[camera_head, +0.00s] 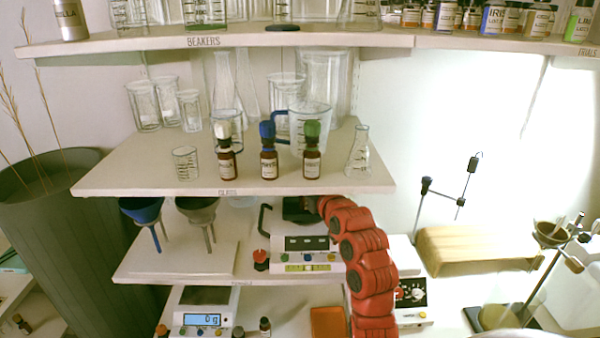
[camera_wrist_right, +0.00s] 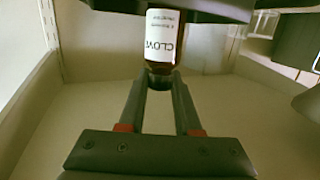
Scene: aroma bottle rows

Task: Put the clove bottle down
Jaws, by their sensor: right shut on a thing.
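A dark shape covers the bottle's far end at the top of that view. In the head view my red right arm reaches into the shelf below the glass shelf. The dark gripper (camera_head: 298,209) is partly visible there, and I cannot make out the clove bottle. Whether the bottle touches a surface cannot be told. My left gripper is not in view.
The glass shelf (camera_head: 110,180) just above carries white-, blue- and green-capped bottles (camera_head: 269,160), beakers and a flask. The shelf below (camera_head: 150,275) holds a device with buttons (camera_head: 305,262) near the arm, and funnels (camera_head: 143,212) at left. A scale (camera_head: 203,317) stands lower.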

